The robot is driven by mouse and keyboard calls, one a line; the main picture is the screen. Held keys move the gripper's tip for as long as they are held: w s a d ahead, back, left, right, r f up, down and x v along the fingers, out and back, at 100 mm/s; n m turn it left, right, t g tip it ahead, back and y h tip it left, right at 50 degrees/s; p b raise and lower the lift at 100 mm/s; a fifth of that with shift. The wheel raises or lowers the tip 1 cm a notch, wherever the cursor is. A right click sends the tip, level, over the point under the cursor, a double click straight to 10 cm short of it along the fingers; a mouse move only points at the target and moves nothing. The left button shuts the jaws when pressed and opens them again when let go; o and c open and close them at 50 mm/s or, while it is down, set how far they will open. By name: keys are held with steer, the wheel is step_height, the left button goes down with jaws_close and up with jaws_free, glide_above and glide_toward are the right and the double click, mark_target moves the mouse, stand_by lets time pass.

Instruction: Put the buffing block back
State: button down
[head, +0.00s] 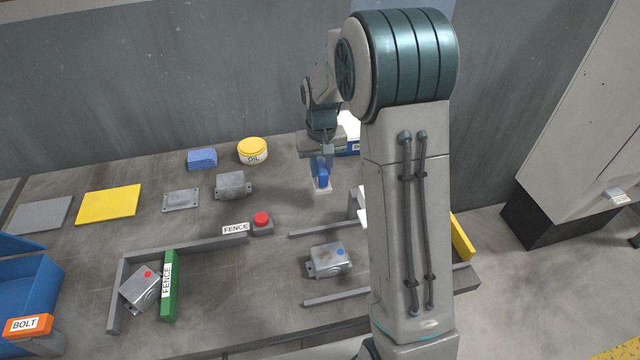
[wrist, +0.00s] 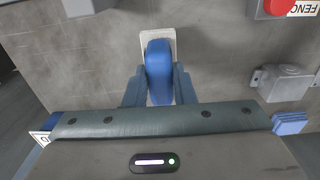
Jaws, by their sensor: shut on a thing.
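The buffing block (head: 322,183) has a blue handle and a pale, flat pad underneath. It is upright at the back of the table, left of my arm. My gripper (head: 321,160) points down and is shut on the blue handle. In the wrist view the block (wrist: 157,63) shows between the two blue fingers of my gripper (wrist: 159,90), its pale pad sticking out past the handle. I cannot tell whether the pad touches the table. A white and blue container (head: 349,146) with a partly hidden label stands just behind my gripper, mostly covered by my arm.
A red button (head: 261,220), rails and a casting with a blue dot (head: 328,260) are in front. Bare table surrounds the block's left side.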

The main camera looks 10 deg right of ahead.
mark_target(321, 184)
steer(key=shift+f, duration=3.25)
steer(key=c, duration=1.2)
jaws_free()
step_height(321, 184, up, 12)
steer(key=shift+s+r+b, duration=0.1)
steer(key=shift+r+b, duration=0.05)
steer(key=shift+b, duration=0.15)
steer(key=s+r+t, duration=0.1)
steer(key=s+r, duration=0.1)
steer(key=s, duration=1)
steer(key=s+r+t, duration=0.2)
steer(key=s+r, duration=0.1)
steer(key=s, duration=1)
steer(key=shift+s+r, duration=0.2)
steer(key=shift+s, duration=0.05)
